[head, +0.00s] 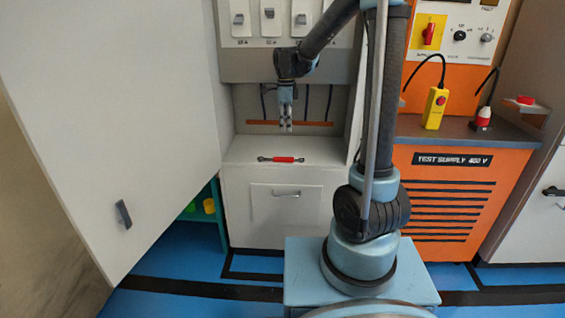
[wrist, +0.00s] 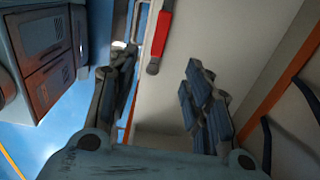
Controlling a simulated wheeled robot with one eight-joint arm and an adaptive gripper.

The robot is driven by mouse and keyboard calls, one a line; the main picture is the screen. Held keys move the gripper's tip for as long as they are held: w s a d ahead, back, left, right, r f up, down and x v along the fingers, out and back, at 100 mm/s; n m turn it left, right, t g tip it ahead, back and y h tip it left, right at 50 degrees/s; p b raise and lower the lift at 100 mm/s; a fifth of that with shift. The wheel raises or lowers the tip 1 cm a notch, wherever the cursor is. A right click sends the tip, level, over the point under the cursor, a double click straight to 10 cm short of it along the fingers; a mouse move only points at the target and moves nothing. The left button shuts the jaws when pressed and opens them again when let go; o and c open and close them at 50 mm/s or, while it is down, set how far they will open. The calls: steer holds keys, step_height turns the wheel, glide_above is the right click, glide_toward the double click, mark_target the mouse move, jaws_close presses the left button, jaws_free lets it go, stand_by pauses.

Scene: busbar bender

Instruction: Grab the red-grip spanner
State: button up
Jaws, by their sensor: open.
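The red-grip spanner (head: 281,159) lies flat across the top of a low white cabinet, its red middle between dark ends. In the wrist view the spanner (wrist: 162,32) is at the top centre, its near end close to the gap between the fingers, and its far end is cut off by the frame. My gripper (head: 286,128) points down above the spanner in the head view, apart from it. In the wrist view my gripper (wrist: 160,62) has its two fingers spread with nothing between them.
The white cabinet ledge (head: 240,150) is otherwise clear, under a recess with hanging dark cables. A large white door (head: 110,110) stands open at the left. An orange test supply cabinet (head: 445,200) stands at the right, with a yellow pendant (head: 434,108) on top.

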glide_above(284, 158)
steer(key=f, duration=1)
steer(key=shift+w+d, duration=0.15)
steer(key=shift+d, duration=0.1)
steer(key=shift+a+f, duration=0.15)
steer(key=shift+f, duration=1.15)
steer(key=shift+a+f, duration=0.15)
steer(key=shift+f, duration=1.1)
steer(key=shift+c, duration=0.2)
jaws_close()
